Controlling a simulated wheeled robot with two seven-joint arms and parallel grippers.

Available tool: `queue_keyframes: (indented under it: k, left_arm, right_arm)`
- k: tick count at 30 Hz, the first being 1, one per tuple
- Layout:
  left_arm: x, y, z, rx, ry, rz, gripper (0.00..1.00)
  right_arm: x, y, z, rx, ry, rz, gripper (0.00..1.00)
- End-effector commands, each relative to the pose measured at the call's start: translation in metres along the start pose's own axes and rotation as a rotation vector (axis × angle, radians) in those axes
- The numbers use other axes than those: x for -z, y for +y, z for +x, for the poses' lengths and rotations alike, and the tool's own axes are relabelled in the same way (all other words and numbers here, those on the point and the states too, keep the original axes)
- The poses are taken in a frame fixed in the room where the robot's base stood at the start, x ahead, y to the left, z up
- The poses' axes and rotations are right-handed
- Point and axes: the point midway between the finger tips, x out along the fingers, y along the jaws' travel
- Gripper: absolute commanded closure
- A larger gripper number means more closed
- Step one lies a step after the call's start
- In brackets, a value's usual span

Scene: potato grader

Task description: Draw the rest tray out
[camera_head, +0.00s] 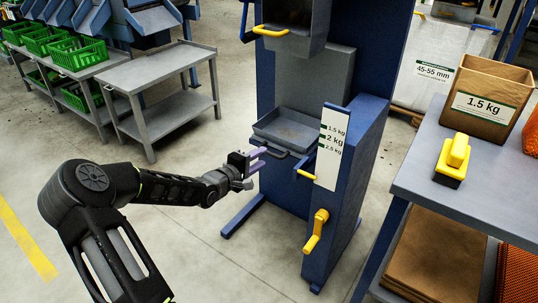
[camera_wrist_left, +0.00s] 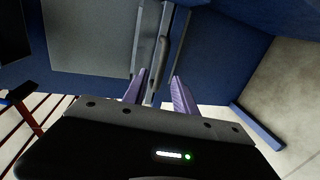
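The rest tray (camera_head: 289,131) is a grey, shallow tray low on the front of the blue weighing machine, below a grey chute. A dark handle bar (camera_head: 268,149) runs along its front edge. My left gripper (camera_head: 257,161) has purple fingers and is beside the handle, at the tray's front left. In the left wrist view, my left gripper (camera_wrist_left: 158,88) is open, and the grey handle bar (camera_wrist_left: 163,42) appears between and beyond its fingertips. I cannot tell whether the fingers touch it. My right gripper is not in view.
A yellow crank (camera_head: 316,229) and a weight scale plate (camera_head: 331,147) are right of the tray. A bench (camera_head: 418,170) at the right holds a 1.5 kg paper bag (camera_head: 486,98) and a yellow-black tool (camera_head: 453,159). The floor in front of the tray is clear.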

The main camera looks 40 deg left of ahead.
Motion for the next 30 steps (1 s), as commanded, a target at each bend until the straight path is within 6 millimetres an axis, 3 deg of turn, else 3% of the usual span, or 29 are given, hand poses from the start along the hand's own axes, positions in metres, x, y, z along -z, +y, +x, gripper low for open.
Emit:
queue_keyframes:
  k: [9, 21, 30]
  left_arm:
    - [-0.001, -0.002, 0.048, -0.002, -0.002, 0.000, 0.66]
    - [0.000, 0.000, 0.056, 0.000, 0.000, 0.000, 0.67]
    - [0.000, 0.000, 0.056, 0.000, 0.000, 0.000, 0.92]
  right_arm:
    - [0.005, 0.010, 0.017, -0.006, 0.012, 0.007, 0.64]
    - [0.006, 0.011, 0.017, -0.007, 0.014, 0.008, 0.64]
    - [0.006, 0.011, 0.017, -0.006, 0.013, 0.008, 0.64]
